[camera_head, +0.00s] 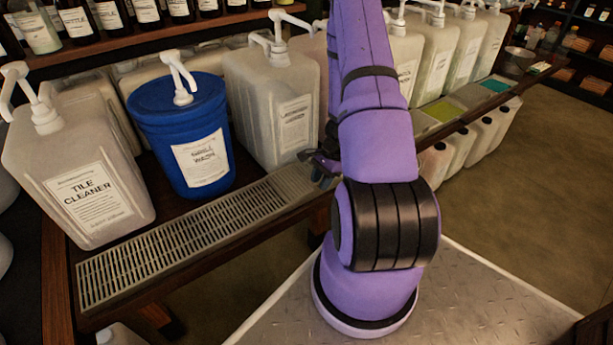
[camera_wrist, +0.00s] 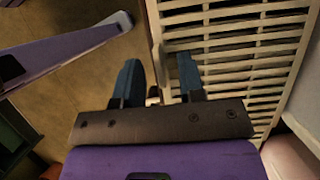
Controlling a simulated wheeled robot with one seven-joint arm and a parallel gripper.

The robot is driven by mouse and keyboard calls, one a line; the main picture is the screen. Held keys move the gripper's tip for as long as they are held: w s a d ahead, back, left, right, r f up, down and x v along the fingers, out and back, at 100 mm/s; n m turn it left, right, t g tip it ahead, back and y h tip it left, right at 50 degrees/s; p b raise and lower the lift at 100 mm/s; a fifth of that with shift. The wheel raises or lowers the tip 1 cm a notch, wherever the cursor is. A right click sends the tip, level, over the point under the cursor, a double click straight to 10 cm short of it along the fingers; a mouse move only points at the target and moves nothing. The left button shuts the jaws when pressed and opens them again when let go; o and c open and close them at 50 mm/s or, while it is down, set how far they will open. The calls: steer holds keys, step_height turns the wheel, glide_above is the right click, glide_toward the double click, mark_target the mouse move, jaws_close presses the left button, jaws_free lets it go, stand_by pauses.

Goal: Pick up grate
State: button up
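The grate (camera_head: 187,233) is a long, pale slotted panel. It lies along the front of the wooden shelf, below the containers, and its right end is partly hidden by my arm. In the wrist view the grate (camera_wrist: 240,40) fills the upper right. My gripper (camera_wrist: 158,80) is open, with its two dark blue fingers apart. The right finger is over the grate's slats and the left finger is over the floor beyond its edge. I cannot tell whether either finger touches it. In the head view my gripper (camera_head: 322,167) is mostly hidden behind my arm.
A tile cleaner jug (camera_head: 80,170), a blue pump bucket (camera_head: 185,130) and a white pump jug (camera_head: 275,105) stand just behind the grate. More jugs (camera_head: 432,60) line the shelf to the right. Open floor (camera_head: 510,170) lies at the right.

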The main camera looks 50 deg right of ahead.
jaws_close()
stand_by(0.3)
